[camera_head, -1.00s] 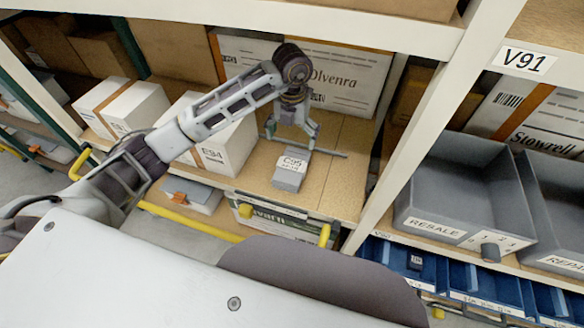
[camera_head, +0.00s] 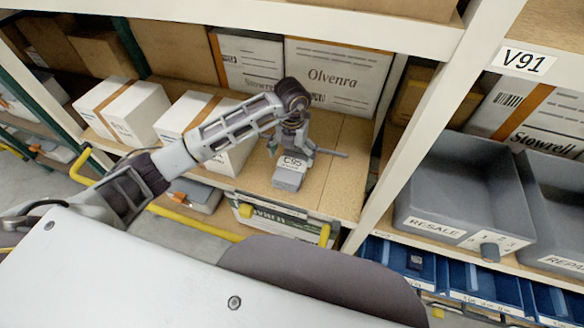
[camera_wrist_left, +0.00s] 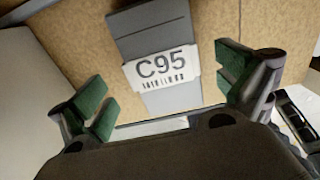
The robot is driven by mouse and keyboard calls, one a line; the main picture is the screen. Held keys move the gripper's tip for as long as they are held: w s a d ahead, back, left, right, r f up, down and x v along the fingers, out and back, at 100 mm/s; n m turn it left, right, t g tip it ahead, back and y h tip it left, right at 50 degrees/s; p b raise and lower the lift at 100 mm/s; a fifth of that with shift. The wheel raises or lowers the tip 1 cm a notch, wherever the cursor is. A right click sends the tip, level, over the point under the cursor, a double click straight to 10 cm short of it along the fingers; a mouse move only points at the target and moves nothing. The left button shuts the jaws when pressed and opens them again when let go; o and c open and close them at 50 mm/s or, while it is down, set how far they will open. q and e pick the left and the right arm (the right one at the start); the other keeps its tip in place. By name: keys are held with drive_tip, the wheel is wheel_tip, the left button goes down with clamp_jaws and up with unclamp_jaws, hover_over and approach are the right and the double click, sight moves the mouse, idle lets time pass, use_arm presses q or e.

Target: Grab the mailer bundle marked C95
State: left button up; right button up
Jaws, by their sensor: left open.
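The mailer bundle marked C95 (camera_head: 289,174) is a grey block with a white label band, lying on the wooden shelf (camera_head: 340,181). In the left wrist view the bundle (camera_wrist_left: 150,32) lies between the two green-padded fingers, with its C95 label facing me. My left gripper (camera_head: 291,150) is over the bundle in the head view, and its jaws (camera_wrist_left: 165,88) are open. A clear gap shows on both sides of the bundle, so the fingers appear apart from it. My right gripper is not in view.
White boxes (camera_head: 143,113) stand left of the bundle, one partly behind my arm. A large Olvenra carton (camera_head: 340,78) stands behind. A shelf upright (camera_head: 425,125) is at right, with a grey RESALE bin (camera_head: 428,226) beyond it. Bare shelf lies right of the bundle.

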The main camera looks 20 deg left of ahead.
sight(292, 164)
use_arm(q)
drive_tip(key=shift+f, duration=0.2)
drive_tip(key=shift+s+f, duration=0.15)
drive_tip(key=shift+f, duration=0.45)
wheel_tip(292, 164, down, 2)
drive_tip(key=shift+s+f, duration=0.1)
drive_tip(key=shift+f, duration=0.65)
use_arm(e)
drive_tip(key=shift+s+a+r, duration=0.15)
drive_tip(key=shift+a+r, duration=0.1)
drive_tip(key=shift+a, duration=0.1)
use_arm(q)
drive_tip(key=shift+c, duration=0.4)
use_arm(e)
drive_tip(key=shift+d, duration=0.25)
use_arm(q)
drive_tip(key=c, duration=0.8)
drive_tip(key=shift+c, duration=0.2)
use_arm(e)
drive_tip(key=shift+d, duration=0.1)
